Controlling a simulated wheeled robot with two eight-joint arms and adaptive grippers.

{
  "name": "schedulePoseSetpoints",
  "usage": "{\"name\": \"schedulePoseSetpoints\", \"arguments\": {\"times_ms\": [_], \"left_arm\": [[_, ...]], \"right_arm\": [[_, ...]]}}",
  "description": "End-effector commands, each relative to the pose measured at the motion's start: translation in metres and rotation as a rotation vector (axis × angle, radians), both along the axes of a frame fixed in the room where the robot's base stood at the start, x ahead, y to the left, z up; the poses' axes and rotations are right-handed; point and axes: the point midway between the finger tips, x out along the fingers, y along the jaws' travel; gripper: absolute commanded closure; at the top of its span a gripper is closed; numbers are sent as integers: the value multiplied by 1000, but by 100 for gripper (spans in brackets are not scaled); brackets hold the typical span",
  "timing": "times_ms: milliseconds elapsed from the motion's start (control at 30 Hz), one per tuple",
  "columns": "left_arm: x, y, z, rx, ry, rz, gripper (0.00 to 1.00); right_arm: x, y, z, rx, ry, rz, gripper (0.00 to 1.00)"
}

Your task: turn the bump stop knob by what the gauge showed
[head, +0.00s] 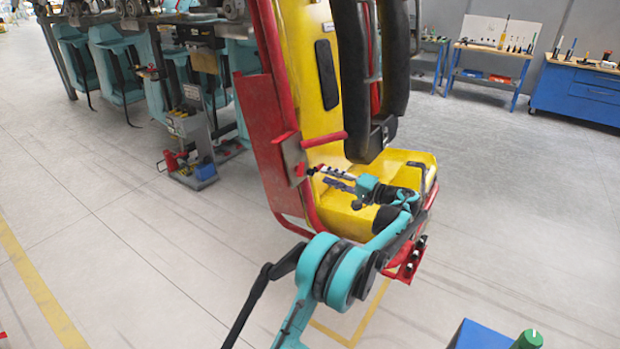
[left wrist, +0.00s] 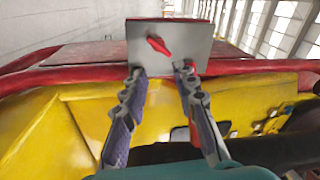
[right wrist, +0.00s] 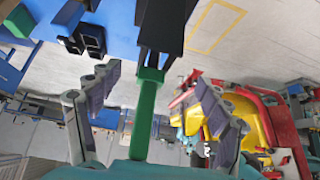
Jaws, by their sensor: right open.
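A red pointed knob (left wrist: 158,46) sits on a grey plate (left wrist: 200,45) in the left wrist view. The plate also shows in the head view (head: 293,158), fixed to the red side of the yellow seat. My left gripper (head: 322,176) reaches over the seat toward this plate. In the left wrist view its fingers (left wrist: 160,72) are apart, with nothing between them, and their tips overlap the plate's lower edge, just below the knob. Contact cannot be told. My right gripper (right wrist: 148,90) is open around a green handle (right wrist: 146,105), with a gap on both sides. No gauge reading is visible.
The yellow seat (head: 310,65) has black padded restraints (head: 360,80) hanging close above my left arm. A blue box (head: 482,336) and green knob-like top (head: 528,340) stand at the lower right. Workbenches (head: 580,92) line the back.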

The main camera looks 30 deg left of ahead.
Motion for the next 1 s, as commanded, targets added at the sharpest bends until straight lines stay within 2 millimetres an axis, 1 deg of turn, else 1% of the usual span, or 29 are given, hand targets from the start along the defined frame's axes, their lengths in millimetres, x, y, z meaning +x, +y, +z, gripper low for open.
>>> {"name": "schedulePoseSetpoints", "arguments": {"times_ms": [33,100,200,300,467,800,900,1000], "left_arm": [[-6,6,-5,-6,-132,-18,72],[-10,11,-6,-22,-311,-46,72],[-17,16,-8,-47,-509,-78,72],[-21,19,-8,-66,-627,-98,72],[-20,29,-8,-76,-686,-106,72],[-7,80,-8,-76,-684,-105,72],[-4,90,-8,-76,-684,-105,72],[-3,94,-8,-77,-683,-107,72]], "right_arm": [[0,0,-8,0,0,0,22],[0,0,-13,0,0,0,22],[0,0,-17,0,0,0,22],[0,0,-19,0,0,0,22],[0,0,-22,0,0,0,22],[0,0,-33,0,0,0,22],[0,0,-35,0,0,0,22],[0,0,-35,0,0,0,22]]}}
